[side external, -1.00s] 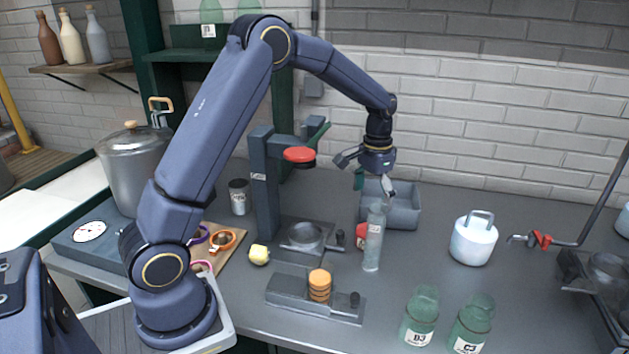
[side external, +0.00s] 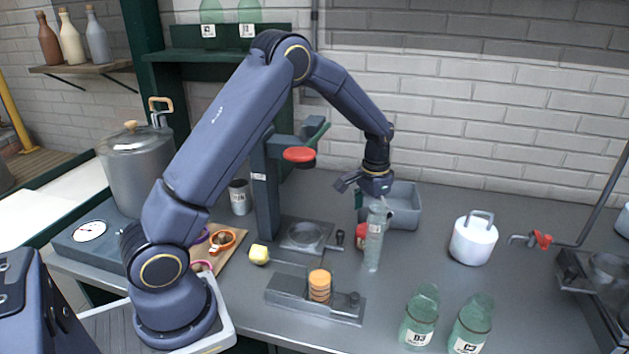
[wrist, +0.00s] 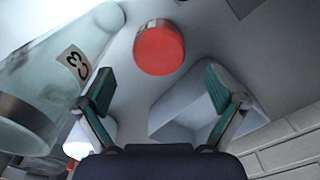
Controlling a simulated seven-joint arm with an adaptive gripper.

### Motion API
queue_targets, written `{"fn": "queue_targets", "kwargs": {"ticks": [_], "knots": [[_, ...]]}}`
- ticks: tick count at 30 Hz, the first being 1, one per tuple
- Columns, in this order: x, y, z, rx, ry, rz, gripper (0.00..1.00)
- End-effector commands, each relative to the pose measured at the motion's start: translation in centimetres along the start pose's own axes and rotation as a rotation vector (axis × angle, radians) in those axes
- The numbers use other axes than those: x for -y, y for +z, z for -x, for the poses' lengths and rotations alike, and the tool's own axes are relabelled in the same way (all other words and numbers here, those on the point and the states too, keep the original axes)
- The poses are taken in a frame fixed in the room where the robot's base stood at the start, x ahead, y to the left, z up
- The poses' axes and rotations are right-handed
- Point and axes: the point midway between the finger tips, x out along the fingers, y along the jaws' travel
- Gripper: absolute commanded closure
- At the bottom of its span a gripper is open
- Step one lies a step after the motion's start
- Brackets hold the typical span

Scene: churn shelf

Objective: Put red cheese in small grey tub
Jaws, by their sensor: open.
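The red cheese (wrist: 160,47) is a round red piece on the counter, seen whole in the wrist view beyond my fingertips. In the side view the red cheese (side external: 361,231) is partly hidden behind a tall clear glass bottle (side external: 373,245). The small grey tub (wrist: 190,125) is an open box beside the cheese, low right in the wrist view. In the side view the tub (side external: 408,205) is behind my gripper and looks empty. My gripper (side external: 362,197) is open and empty, above the cheese and apart from it; its green-padded fingers (wrist: 160,92) show in the wrist view.
The clear bottle, labelled C3 (wrist: 73,62), stands close by my left finger. A press (side external: 266,190) with a red knob stands left of my gripper. The brick wall is behind.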

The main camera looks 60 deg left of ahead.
Motion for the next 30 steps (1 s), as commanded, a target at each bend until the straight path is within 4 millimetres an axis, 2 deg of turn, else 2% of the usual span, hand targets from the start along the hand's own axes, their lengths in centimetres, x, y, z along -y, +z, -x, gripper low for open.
{"fn": "queue_targets", "kwargs": {"ticks": [6,9,17,30], "knots": [[-0.1,0.3,-3.5,0.005,0.000,0.000,0.05],[-0.1,0.2,-4.5,0.004,0.000,0.000,0.05],[-0.1,0.2,-4.8,0.001,0.000,0.000,0.05],[-0.1,0.2,-4.7,0.001,0.000,0.000,0.51]]}}
